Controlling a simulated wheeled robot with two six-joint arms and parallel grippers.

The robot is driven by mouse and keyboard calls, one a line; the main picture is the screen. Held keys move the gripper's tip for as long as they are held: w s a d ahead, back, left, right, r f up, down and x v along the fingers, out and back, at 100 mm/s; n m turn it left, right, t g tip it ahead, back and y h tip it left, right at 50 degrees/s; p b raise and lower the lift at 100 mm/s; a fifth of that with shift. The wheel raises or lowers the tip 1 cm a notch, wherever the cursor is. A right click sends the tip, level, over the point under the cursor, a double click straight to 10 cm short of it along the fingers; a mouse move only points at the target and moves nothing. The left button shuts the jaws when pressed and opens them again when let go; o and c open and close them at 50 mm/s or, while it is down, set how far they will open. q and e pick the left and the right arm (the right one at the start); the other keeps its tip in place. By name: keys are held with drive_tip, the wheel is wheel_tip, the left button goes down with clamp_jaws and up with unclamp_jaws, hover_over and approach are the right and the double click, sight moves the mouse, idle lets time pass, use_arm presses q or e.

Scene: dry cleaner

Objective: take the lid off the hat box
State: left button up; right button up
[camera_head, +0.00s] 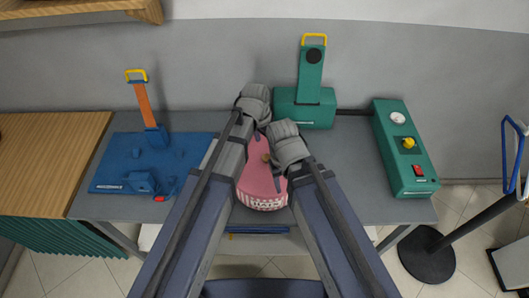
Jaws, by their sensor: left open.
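The hat box (262,204) stands on the grey table between my two arms, with a pink and white patterned side. Its pink lid (258,181) is on top, with a small brownish knob (265,157). My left gripper (257,135) is open, over the far part of the lid and behind the knob. My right gripper (278,182) is over the right side of the lid, mostly hidden by its own wrist, so I cannot tell its opening. My arms hide both sides of the box. I cannot tell whether either gripper touches the lid.
A blue device (115,165) with an orange arm stands on the left of the grey table (345,150). A green press (305,108) stands behind the box. A green control box (403,150) with buttons stands at the right. A black post base (427,255) is on the floor.

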sight(266, 156)
use_arm(q)
drive_tip(key=shift+f+b, duration=0.65)
drive_tip(key=shift+b, duration=0.1)
drive_tip(key=shift+w+d+f+b, duration=0.1)
drive_tip(key=shift+f+b, duration=0.55)
drive_tip(key=shift+f, duration=0.05)
wheel_tip(266, 156, down, 5)
drive_tip(key=b, duration=0.5)
drive_tip(key=shift+w+d+f, duration=0.1)
drive_tip(key=shift+d, duration=0.05)
clamp_jaws()
